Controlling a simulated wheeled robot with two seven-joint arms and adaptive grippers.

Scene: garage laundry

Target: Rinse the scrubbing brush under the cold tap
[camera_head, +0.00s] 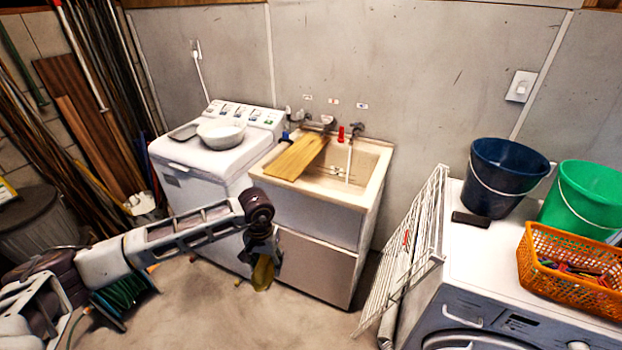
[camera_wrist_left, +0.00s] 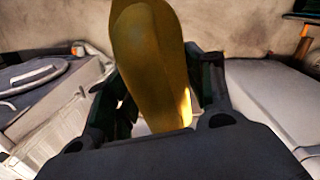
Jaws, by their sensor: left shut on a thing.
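My left gripper (camera_head: 262,243) hangs in front of the sink cabinet, below the basin rim, and is shut on a yellow-brown object, apparently the scrubbing brush (camera_head: 263,274). In the left wrist view the brush (camera_wrist_left: 150,60) stands between the fingers as a smooth, rounded shape; no bristles show. The sink (camera_head: 374,182) stands against the back wall. Taps (camera_head: 357,129) are on the wall above it, one with a red part (camera_head: 341,133). A thin pale vertical line, apparently water (camera_head: 348,162), drops into the basin's right part. I cannot read the tap labels. My right gripper is out of view.
A wooden board (camera_head: 297,158) covers the sink's left part. A white wire rack (camera_head: 405,255), blue bucket (camera_head: 505,178), green bucket (camera_head: 583,196) and orange basket (camera_head: 565,272) are right.

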